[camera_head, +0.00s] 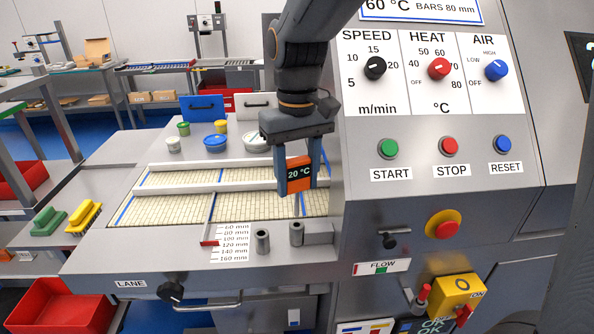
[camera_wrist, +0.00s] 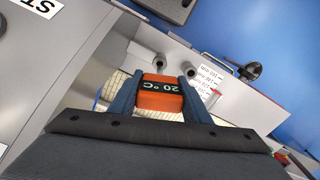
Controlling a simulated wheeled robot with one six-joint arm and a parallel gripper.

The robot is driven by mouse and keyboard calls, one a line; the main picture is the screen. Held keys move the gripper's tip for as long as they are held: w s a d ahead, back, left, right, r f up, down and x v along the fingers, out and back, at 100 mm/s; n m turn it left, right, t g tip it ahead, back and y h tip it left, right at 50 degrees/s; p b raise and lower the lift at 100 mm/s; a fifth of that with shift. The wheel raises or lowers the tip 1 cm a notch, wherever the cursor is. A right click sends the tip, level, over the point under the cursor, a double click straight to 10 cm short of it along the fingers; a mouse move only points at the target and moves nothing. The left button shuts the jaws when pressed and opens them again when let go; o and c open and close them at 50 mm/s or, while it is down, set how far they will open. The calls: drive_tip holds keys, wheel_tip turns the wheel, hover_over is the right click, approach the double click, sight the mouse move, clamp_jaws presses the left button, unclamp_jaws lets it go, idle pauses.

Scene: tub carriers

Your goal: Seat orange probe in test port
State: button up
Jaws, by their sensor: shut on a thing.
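The orange probe (camera_head: 299,174), a block with a dark display reading 20 °C, is held above the tiled conveyor bed. It also shows in the wrist view (camera_wrist: 160,103). My gripper (camera_head: 299,184) points down and its two blue fingers are shut on the probe's sides. The probe's lower end is hidden in the wrist view. Two short grey hollow cylinders, a left one (camera_head: 262,241) and a right one (camera_head: 296,233), stand on the front ledge, below the probe in the head picture. No readable label tells which is the test port. The probe is apart from both.
The control panel (camera_head: 440,110) with knobs and buttons rises close to the right of my gripper. Tubs, including a blue-lidded one (camera_head: 215,143), stand behind the bed. Green (camera_head: 48,221) and yellow (camera_head: 84,217) handled blocks lie at left. A millimetre scale (camera_head: 232,242) is beside the cylinders.

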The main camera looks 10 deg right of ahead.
sight(297, 206)
drive_tip(key=shift+f, duration=0.7)
drive_tip(key=shift+p, duration=0.8)
idle(1.5)
drive_tip(key=shift+f+b, duration=1.15)
drive_tip(key=shift+f, duration=1.9)
drive_tip(key=o, duration=1.1)
drive_tip(key=shift+o, duration=0.2)
drive_tip(key=shift+r, duration=0.1)
